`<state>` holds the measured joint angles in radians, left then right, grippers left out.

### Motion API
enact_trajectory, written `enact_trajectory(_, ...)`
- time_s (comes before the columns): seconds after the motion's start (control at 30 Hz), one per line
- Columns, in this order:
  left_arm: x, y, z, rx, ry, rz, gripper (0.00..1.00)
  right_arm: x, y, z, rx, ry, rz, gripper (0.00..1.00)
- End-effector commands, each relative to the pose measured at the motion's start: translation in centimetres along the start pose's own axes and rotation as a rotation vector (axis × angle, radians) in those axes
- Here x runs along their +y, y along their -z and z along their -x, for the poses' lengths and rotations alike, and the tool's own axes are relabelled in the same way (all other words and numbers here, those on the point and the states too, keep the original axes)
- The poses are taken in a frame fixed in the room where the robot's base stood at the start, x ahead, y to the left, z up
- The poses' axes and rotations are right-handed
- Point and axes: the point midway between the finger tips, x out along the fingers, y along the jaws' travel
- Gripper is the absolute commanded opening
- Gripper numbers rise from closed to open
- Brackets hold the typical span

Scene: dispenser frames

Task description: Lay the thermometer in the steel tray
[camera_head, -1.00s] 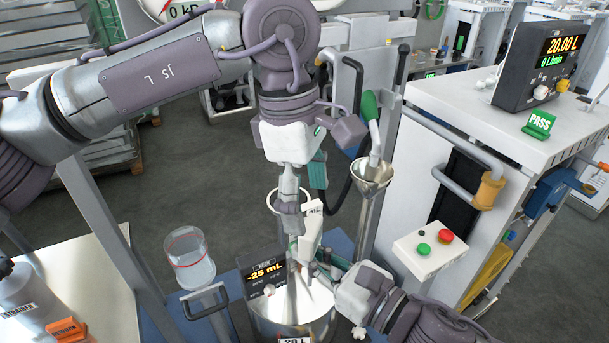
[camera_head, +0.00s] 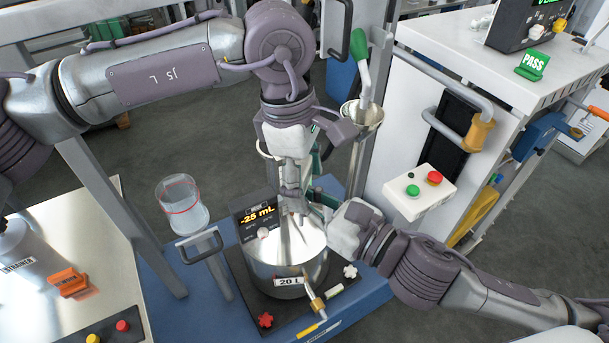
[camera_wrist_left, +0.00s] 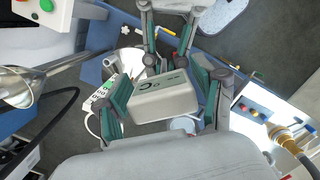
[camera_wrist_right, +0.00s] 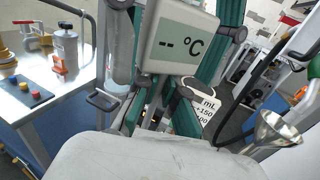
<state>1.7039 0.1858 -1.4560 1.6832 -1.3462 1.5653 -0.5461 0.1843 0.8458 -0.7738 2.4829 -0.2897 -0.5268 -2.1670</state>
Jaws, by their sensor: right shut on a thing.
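The thermometer, a pale grey box with a "-- °C" display, fills the upper middle of the right wrist view (camera_wrist_right: 180,42). It also shows in the left wrist view (camera_wrist_left: 165,98). My right gripper (camera_head: 318,203) is shut on it, reaching in from the side. The teal-padded fingers of my left gripper (camera_wrist_left: 165,92) stand spread on both sides of it, open. In the head view my left gripper (camera_head: 292,195) hangs over the steel pot, and the thermometer is hard to make out there between the hands. I cannot make out a steel tray in any view.
A steel pot (camera_head: 275,282) marked "20 L" stands below both hands, with a "-25 mL" display (camera_head: 258,215) beside it. A clear beaker (camera_head: 183,205) is to the left. A funnel (camera_head: 362,115) and a red-green button box (camera_head: 420,191) are to the right.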

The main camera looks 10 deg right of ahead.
Motion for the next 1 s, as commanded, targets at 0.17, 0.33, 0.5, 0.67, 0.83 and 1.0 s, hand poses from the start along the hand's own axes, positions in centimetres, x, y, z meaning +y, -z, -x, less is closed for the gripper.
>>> enact_trajectory(0.17,0.0,0.0,0.0,0.0,0.0,0.0,0.33,0.0,0.0,0.0,-0.001,0.0,0.0,0.0)
enact_trajectory(0.33,0.0,0.0,0.0,-0.001,-0.001,0.001,0.18,0.1,0.0,0.0,-0.001,-0.001,0.0,0.22)
enact_trajectory(0.5,0.1,0.0,0.1,-0.002,-0.003,0.002,0.18,0.1,-0.1,0.0,-0.002,-0.004,-0.001,0.38)
enact_trajectory(0.67,0.2,-0.1,0.1,-0.004,-0.006,0.002,0.18,0.3,-0.1,0.0,-0.004,-0.008,-0.003,0.38)
enact_trajectory(0.83,0.2,-0.1,0.1,-0.004,-0.008,0.003,0.18,0.0,0.4,0.3,-0.01,-0.029,-0.009,0.38)
enact_trajectory(1.0,0.2,0.0,0.1,-0.003,-0.006,0.002,0.18,-0.7,2.4,1.3,-0.007,-0.107,-0.025,0.38)
